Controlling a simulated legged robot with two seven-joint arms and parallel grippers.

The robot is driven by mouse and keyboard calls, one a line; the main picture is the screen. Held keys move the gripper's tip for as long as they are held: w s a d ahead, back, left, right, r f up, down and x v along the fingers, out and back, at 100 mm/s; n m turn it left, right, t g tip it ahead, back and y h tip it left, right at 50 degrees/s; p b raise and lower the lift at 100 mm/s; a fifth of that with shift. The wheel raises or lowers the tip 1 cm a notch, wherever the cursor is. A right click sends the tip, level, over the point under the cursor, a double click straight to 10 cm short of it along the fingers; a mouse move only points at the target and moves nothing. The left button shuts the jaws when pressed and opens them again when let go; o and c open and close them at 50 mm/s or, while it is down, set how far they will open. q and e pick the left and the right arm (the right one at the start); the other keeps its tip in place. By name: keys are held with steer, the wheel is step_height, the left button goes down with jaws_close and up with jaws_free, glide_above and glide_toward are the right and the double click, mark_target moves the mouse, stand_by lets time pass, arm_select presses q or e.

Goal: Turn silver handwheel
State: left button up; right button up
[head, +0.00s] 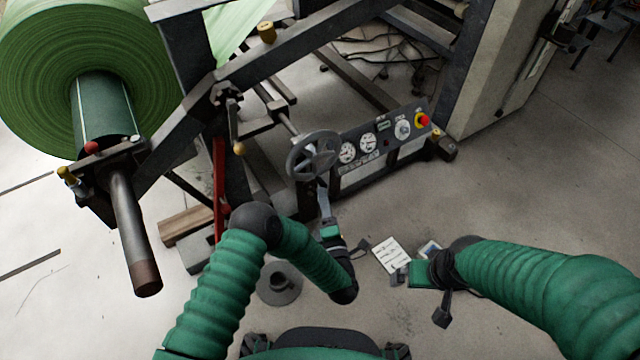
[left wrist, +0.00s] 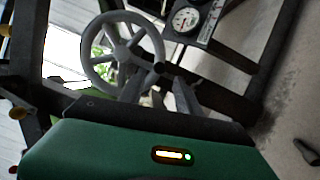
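The silver handwheel (head: 313,153) is a grey spoked wheel on a shaft at the left end of the control panel. It also shows in the left wrist view (left wrist: 122,52), with a small dark knob (left wrist: 158,69) on the rim's lower right. My left gripper (head: 323,190) is just below the wheel, pointing up at it. In the left wrist view its two fingers (left wrist: 158,88) stand apart, with the knob near the gap between their tips. Contact with the wheel cannot be told. My right gripper (head: 397,275) is low at the right, away from the wheel; its fingers are too small to read.
The control panel (head: 385,140) with dials and a red button (head: 422,119) is right of the wheel. A large green roll (head: 60,60) on a shaft (head: 130,230) and a red bar (head: 219,190) are left. Papers (head: 390,255) lie on the floor.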

arm_select(q)
steer(key=b+x, duration=0.4)
steer(key=x, duration=0.5)
steer(key=shift+d+r, duration=0.1)
steer(key=shift+r, duration=0.05)
steer(key=shift+c, duration=0.4)
steer(key=shift+d, duration=0.1)
steer(key=c, duration=0.7)
jaws_close()
